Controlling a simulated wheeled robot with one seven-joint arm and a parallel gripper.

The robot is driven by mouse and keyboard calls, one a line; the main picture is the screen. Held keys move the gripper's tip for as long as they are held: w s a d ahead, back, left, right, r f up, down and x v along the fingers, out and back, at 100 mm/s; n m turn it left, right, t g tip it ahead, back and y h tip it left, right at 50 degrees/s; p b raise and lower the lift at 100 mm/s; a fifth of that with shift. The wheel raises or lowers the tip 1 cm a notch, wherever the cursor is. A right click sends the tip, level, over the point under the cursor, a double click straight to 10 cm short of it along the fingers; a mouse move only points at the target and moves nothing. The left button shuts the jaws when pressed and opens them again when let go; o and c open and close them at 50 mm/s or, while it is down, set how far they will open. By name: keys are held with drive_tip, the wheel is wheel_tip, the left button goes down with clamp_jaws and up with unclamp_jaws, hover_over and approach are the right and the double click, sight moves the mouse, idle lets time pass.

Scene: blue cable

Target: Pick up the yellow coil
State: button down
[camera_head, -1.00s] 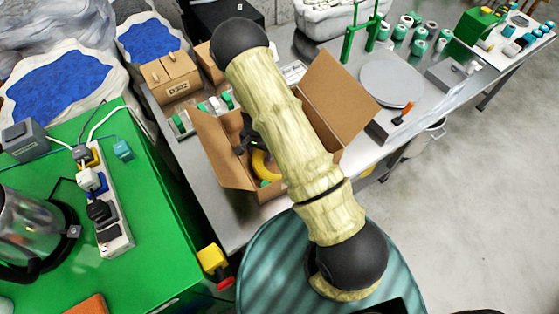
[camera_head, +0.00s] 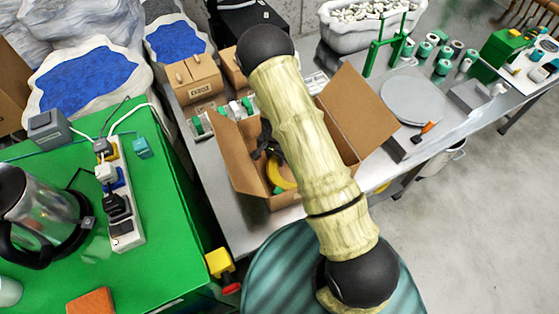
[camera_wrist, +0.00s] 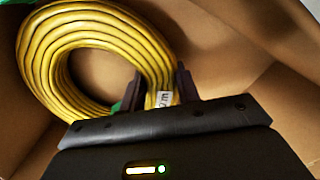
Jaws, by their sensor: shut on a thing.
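The yellow coil (camera_wrist: 90,35) is a ring of several yellow cable loops with a small white tag, inside an open cardboard box. My gripper (camera_wrist: 160,92) is shut on the coil's near side, with one dark finger on each side of the bundle. In the head view the coil (camera_head: 276,180) shows partly behind my arm, and the gripper (camera_head: 266,145) is a dark shape within the box. The cardboard box (camera_head: 238,160) has its flaps open. Part of the box and coil is hidden by my arm. A green item shows beside the left finger in the wrist view.
Closed small boxes (camera_head: 193,80) stand behind the open box. A grey round plate (camera_head: 412,100) and tools lie to its right.

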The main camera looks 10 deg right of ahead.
wheel_tip(320, 180, up, 18)
drive_tip(key=shift+f, duration=0.35)
idle(0.5)
